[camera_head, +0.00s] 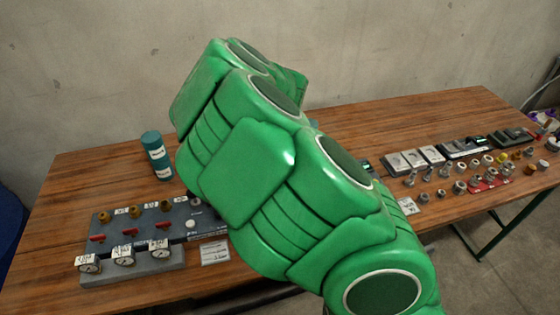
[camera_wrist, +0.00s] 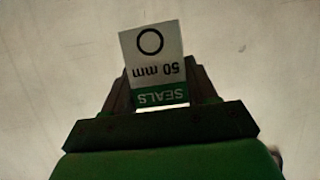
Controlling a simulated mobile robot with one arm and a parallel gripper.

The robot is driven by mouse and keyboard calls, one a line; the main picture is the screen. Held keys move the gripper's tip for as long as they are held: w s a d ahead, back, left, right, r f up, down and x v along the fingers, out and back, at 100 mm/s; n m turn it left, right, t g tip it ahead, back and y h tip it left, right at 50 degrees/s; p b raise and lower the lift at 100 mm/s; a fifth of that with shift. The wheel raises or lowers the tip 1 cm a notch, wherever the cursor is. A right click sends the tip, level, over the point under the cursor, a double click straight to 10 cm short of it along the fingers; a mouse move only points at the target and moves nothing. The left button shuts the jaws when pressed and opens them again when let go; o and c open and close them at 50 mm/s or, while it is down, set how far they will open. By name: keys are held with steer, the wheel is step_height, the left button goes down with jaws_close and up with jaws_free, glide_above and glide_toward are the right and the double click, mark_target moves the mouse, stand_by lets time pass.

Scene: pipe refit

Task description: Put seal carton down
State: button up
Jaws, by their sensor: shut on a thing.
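In the wrist view, the seal carton (camera_wrist: 151,58) is a small white and green box printed "SEALS 50 mm" with a black ring; its lettering appears upside down. My gripper (camera_wrist: 160,90) is shut on it, with one dark finger on each side. Only a plain pale surface shows behind the carton, so I cannot tell its height above anything. In the head view, my green arm fills the middle of the picture and hides the gripper and the carton.
A wooden workbench (camera_head: 85,180) stands against a concrete wall. A teal cylinder (camera_head: 156,156) stands at its left. A grey manifold (camera_head: 180,218) with red valves and gauges sits in front. Bare wood lies along the back right.

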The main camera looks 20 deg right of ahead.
steer(key=f+n+y, duration=0.1)
steer(key=d+f+n+y, duration=0.1)
steer(key=f, duration=0.1)
steer(key=s+f+n+g+y, duration=0.1)
steer(key=shift+d+f+y, duration=0.15)
steer(key=shift+y, duration=0.25)
steer(key=s+d+f+n+g+y, duration=0.1)
steer(key=s+f+n+g+y, duration=0.3)
steer(key=s, duration=0.4)
steer(key=s+d+f+n+g+y, duration=0.25)
steer(key=s+n, duration=0.25)
steer(key=s, duration=0.4)
steer(key=shift+g+y, duration=0.35)
steer(key=shift+g, duration=0.1)
steer(key=shift+w+d+f, duration=0.1)
steer(key=shift+w+f, duration=1.45)
steer(key=shift+w, duration=0.75)
steer(key=shift+w+d+f, duration=0.1)
steer(key=shift+w+f, duration=1.5)
steer(key=shift+w, duration=0.65)
steer(key=shift+w+d+f, duration=0.1)
steer(key=shift+w+f, duration=1.45)
steer(key=shift+w, duration=0.75)
steer(key=shift+f, duration=1.55)
steer(key=shift+f, duration=0.55)
steer(key=o, duration=1.1)
steer(key=shift+c, duration=0.2)
